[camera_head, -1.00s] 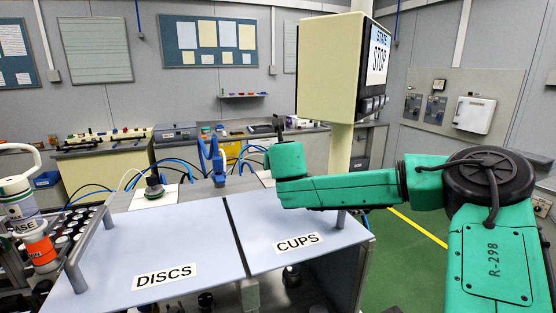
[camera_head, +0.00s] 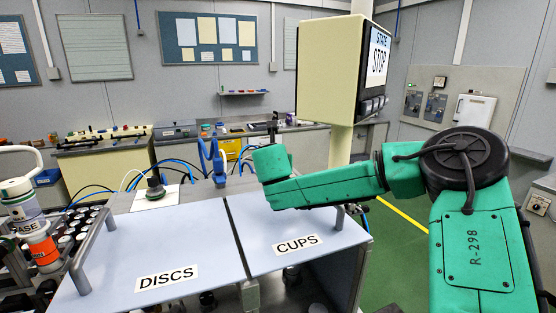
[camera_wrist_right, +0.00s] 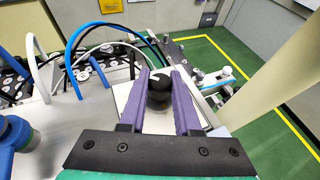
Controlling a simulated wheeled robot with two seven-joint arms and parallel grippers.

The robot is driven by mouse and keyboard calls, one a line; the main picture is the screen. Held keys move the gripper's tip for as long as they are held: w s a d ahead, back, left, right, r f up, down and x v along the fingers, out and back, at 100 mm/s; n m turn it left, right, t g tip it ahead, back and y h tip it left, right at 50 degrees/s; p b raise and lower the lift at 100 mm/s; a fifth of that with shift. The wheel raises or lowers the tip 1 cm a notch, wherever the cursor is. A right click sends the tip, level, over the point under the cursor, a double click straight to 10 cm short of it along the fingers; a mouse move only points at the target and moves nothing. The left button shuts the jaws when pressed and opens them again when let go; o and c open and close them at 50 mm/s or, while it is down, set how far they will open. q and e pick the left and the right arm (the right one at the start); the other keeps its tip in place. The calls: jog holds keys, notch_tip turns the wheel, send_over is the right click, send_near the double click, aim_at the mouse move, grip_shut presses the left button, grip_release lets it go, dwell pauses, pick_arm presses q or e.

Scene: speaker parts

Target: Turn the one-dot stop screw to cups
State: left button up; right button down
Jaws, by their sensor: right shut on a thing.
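A dark knob with a pale mark on top (camera_wrist_right: 159,97), which looks like a stop screw, stands on a white plate (camera_wrist_right: 124,92) in the right wrist view. My right gripper (camera_wrist_right: 161,84) has its two purple fingers on either side of this knob and is shut on it. No dot can be made out on it. In the head view my green right arm hides this knob and the fingers. A similar dark knob (camera_head: 154,187) stands on a white plate above the panel marked DISCS (camera_head: 150,240). The panel marked CUPS (camera_head: 285,225) lies to its right. My left gripper is out of view.
A screen reading STOP (camera_head: 378,57) hangs on a cream post to the right of the panels. Blue hoses (camera_head: 178,165) loop behind the panels.

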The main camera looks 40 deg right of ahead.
jog(key=m+g+h+p, duration=0.2)
jog(key=m, duration=0.1)
jog(key=shift+a+r+g, duration=0.1)
jog(key=shift+r+g, duration=0.05)
jog(key=shift+g, duration=0.25)
jog(key=shift+m+g+h+p, duration=0.85)
jog(key=shift+m+g+h, duration=0.05)
jog(key=shift+m+g, duration=1.25)
jog(key=shift+g, duration=0.35)
jog(key=c, duration=0.6)
grip_release()
